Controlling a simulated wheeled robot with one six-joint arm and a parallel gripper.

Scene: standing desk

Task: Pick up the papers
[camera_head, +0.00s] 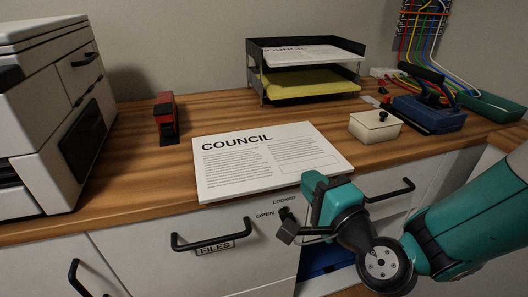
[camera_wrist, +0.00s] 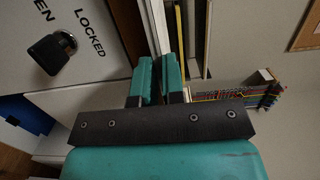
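The papers, a white stack headed "COUNCIL" (camera_head: 262,160), lie flat on the wooden desk, with their near side at the desk's front edge. My gripper (camera_head: 316,186) is at the near right side of the stack, its fingertips by the papers' front edge. In the wrist view, the two teal fingers (camera_wrist: 162,80) stand close together with a narrow gap, in line with a pale strip that looks like the stack's edge. I cannot tell whether they press on it. The fingertips are partly hidden in the head view.
A black two-level tray (camera_head: 253,70) with papers stands at the back. A red stapler (camera_head: 166,118), a cream box (camera_head: 375,127) and a blue device (camera_head: 430,113) are on the desk. A white printer (camera_head: 45,110) stands left. The files drawer (camera_head: 200,263) is below.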

